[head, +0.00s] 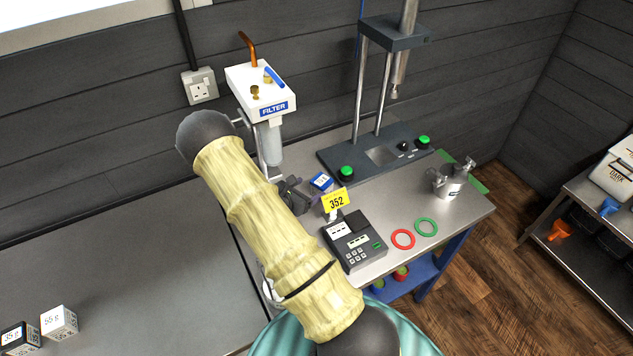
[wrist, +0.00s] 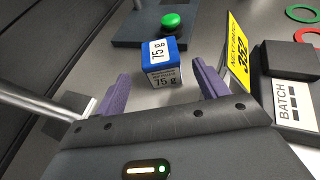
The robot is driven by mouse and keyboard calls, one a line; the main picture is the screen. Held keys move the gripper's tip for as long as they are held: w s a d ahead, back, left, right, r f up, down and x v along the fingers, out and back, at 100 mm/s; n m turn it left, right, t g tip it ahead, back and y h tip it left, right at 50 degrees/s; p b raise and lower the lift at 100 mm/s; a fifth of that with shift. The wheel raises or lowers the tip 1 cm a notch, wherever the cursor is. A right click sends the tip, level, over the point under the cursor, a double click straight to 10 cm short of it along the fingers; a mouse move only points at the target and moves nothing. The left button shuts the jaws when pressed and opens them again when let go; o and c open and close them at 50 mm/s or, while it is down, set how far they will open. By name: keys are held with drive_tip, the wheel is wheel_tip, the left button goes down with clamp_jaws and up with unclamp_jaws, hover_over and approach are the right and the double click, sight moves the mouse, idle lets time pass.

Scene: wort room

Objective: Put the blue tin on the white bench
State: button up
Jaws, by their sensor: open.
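The blue tin (wrist: 164,76) is a small cube with a blue lid and white labels reading 75 g. It stands on the grey metal worktop, and its lid also shows in the head view (head: 321,181). My gripper (wrist: 160,70) is open, with its two purple fingers to either side of the tin's near part and a gap on each side. I cannot tell how far the tin reaches between them. In the head view my gripper (head: 299,194) is partly hidden behind my arm. No bench that is plainly white can be made out.
Red (head: 403,239) and green rings lie right. The left grey bench (head: 130,255) is mostly clear.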

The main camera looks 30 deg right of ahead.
drive_tip(key=shift+v, duration=1)
